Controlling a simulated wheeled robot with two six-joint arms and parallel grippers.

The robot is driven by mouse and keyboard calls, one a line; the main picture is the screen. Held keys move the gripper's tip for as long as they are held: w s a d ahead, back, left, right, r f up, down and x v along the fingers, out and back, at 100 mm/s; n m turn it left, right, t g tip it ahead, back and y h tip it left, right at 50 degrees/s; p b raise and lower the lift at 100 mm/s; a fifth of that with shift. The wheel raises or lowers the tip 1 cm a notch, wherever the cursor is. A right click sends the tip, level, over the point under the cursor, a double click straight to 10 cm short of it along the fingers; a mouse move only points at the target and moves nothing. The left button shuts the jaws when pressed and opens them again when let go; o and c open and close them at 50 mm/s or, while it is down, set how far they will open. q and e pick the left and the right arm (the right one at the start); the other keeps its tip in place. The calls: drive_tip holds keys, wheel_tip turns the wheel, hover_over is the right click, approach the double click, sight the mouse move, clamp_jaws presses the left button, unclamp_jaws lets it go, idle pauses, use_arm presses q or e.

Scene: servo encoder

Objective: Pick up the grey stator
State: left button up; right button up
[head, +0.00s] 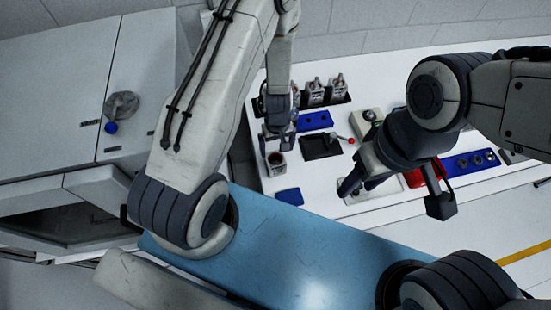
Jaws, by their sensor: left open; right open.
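A grey square stator (277,163) with a dark round opening stands on the white worktop, on the left side of the head view. My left gripper (277,148) points down right above it, with open jaws; whether the fingers reach down beside it is too small to tell. More grey stator-like parts (315,92) stand in a row at the back of the worktop, one partly hidden by my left arm. My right gripper (358,186) is open over the front right of the worktop, its fingers partly hidden by its own wrist.
The white worktop (330,200) holds a black tray (321,146), a blue block (314,121), a blue piece (289,196) at the front edge, a red part (414,178) and a blue holder (470,162) with round parts. A white cabinet (60,100) stands left.

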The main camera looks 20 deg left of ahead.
use_arm(q)
drive_tip(key=b, duration=0.5)
hover_over(276, 163)
drive_tip(key=s, duration=0.1)
drive_tip(key=f, duration=0.5)
drive_tip(key=shift+d+f, duration=0.25)
drive_tip(key=shift+d, duration=0.1)
drive_tip(key=f+b, duration=0.2)
drive_tip(key=b, duration=0.1)
drive_tip(key=f+b, duration=0.2)
drive_tip(key=f, duration=0.1)
drive_tip(key=shift+s+a+b, duration=0.1)
drive_tip(key=shift+a+b, duration=0.1)
drive_tip(key=shift+b, duration=0.2)
clamp_jaws()
